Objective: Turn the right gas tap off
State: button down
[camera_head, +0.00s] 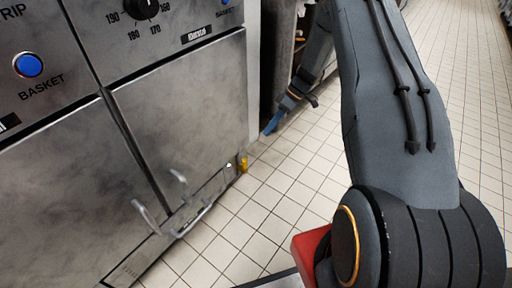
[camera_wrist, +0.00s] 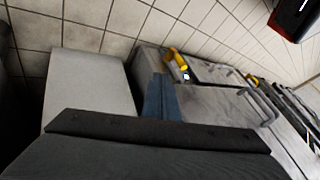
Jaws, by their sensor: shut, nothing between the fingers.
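In the head view a small yellow gas tap (camera_head: 244,164) shows low at the right front corner of the steel fryer. In the wrist view this right tap (camera_wrist: 180,60) is the nearer yellow one, above and a little right of my fingertips, with a small bright round part below it. A second yellow tap (camera_wrist: 253,79) is farther right there. My gripper (camera_head: 271,126) is shut and empty, its blue fingers (camera_wrist: 160,98) together, apart from the tap. In the head view it is above and right of the tap. I cannot tell how the handle is turned.
The steel fryer (camera_head: 190,95) fills the left, with door handles (camera_head: 192,218) jutting out low down. A pale block-like unit (camera_wrist: 90,90) stands left of my fingers in the wrist view. Tiled floor (camera_head: 275,215) is open right of the fryer.

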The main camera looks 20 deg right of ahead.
jog(key=s+a+f+b, duration=0.4)
jog(key=a+f+b, duration=0.1)
jog(key=a+f, duration=0.2)
jog(key=shift+a+f+b, duration=0.35)
jog(key=shift+a+f, duration=0.05)
jog(key=shift+a, duration=0.35)
